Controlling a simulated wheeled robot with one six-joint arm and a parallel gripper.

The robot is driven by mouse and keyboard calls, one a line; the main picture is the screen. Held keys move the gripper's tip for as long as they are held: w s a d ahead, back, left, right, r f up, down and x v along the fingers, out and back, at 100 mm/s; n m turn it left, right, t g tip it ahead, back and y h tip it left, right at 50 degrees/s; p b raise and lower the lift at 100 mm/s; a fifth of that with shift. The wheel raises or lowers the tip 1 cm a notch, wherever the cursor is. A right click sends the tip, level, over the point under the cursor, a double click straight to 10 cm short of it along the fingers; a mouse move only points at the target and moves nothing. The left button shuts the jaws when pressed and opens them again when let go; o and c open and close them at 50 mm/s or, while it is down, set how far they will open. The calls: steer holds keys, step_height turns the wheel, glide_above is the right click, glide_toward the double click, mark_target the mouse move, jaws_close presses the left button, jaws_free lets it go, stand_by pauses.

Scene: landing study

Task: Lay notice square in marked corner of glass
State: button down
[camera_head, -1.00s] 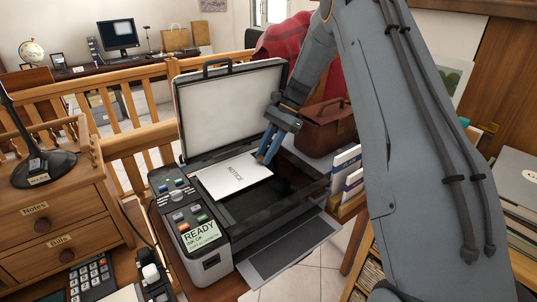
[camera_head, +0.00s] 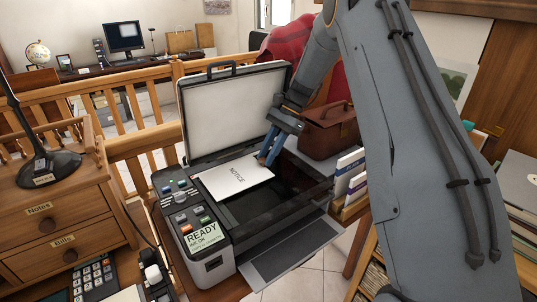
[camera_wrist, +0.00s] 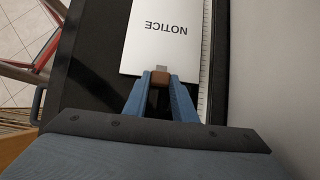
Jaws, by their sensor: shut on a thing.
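The notice (camera_head: 236,181) is a white sheet printed NOTICE. It lies over the left part of the copier's dark glass (camera_head: 262,208), close to the raised lid. It also shows in the wrist view (camera_wrist: 165,45), with its long edge beside a ruler-like scale (camera_wrist: 205,60). My gripper (camera_head: 266,160) is shut on the notice at its back right edge; in the wrist view its fingertips (camera_wrist: 161,78) meet at the sheet's near end. I cannot tell whether the sheet touches the glass. A marked corner is not clear to see.
The copier lid (camera_head: 235,108) stands open behind the glass. The control panel (camera_head: 185,210) is at the left and a tray (camera_head: 285,250) juts out in front. A brown bag (camera_head: 325,130) and upright booklets (camera_head: 350,172) stand at the right. The right part of the glass is clear.

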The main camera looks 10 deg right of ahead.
steer(key=shift+a, duration=0.15)
steer(key=shift+f, duration=0.4)
steer(key=c, duration=1.4)
jaws_free()
steer(key=shift+f, duration=0.1)
steer(key=shift+o, duration=0.5)
steer(key=shift+o, duration=0.7)
steer(key=shift+w+r+p, duration=0.15)
steer(key=shift+r+p, duration=0.65)
steer(key=shift+r, duration=1.05)
step_height(320, 180, up, 4)
steer(key=shift+f+p, duration=0.2)
steer(key=shift+p, duration=0.6)
